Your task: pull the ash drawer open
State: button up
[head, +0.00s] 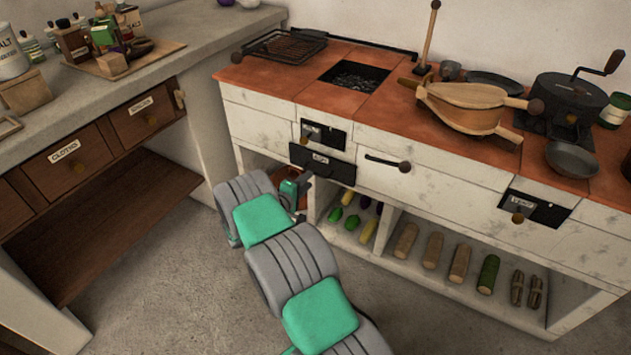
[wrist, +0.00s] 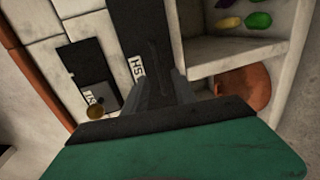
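The ash drawer (head: 338,172) has a dark front with a small white label, below the black firebox panel on the white stove front. It also shows in the wrist view (wrist: 128,25), with part of its label readable. My gripper (head: 304,178) is at the left part of this front, just below and beside the label. In the wrist view my gripper's dark fingers (wrist: 165,88) point at the drawer front and overlap it. The handle and the gap between the fingertips are not clear, so I cannot tell whether they hold anything. I cannot tell if the drawer stands out from the stove.
A black panel with a brass knob (wrist: 95,110) is beside the drawer. Below is an open shelf with vegetables (head: 352,222) and logs (head: 460,263). A terracotta bowl (wrist: 243,86) sits in a compartment near my gripper.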

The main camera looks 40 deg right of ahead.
aim_at(316, 173)
jog(key=b+x, duration=0.1)
jog(key=x, duration=0.5)
jog(key=shift+d, duration=0.25)
jog(key=shift+c, duration=0.2)
grip_shut()
dwell(0.8)
